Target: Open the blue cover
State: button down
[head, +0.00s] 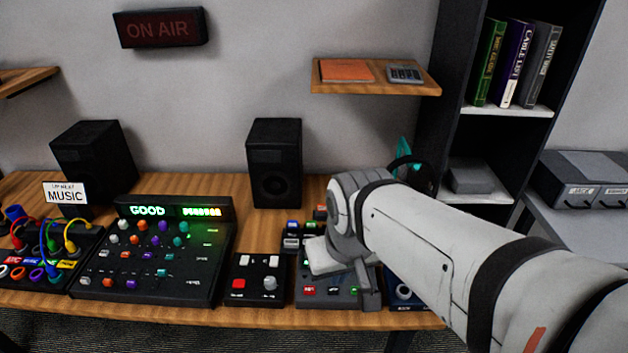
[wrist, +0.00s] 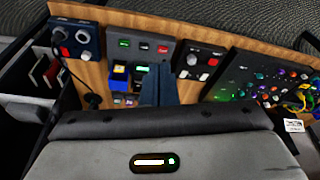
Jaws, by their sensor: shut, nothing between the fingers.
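In the wrist view a small blue cover (wrist: 121,71) sits among a cluster of small coloured blocks on the desk, to the left of my fingers. Whether the cover is open or closed is too small to tell. In the head view a small block with a blue top (head: 292,225) stands left of my wrist; I cannot tell whether it is the same piece. My gripper (wrist: 160,72) is shut and empty, beside the cluster and near a grey switch panel (wrist: 173,48). In the head view my arm hides part of the cluster.
The black mixer (head: 150,285) with many knobs and a small red-button box (head: 255,280) stand left of the panel. A knob box (wrist: 80,39) is on its other side. Two speakers (head: 273,160) stand behind. Bare wood (head: 235,215) shows between mixer and speaker.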

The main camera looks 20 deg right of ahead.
jog(key=shift+s+d+r, duration=0.1)
jog(key=shift+d, duration=0.05)
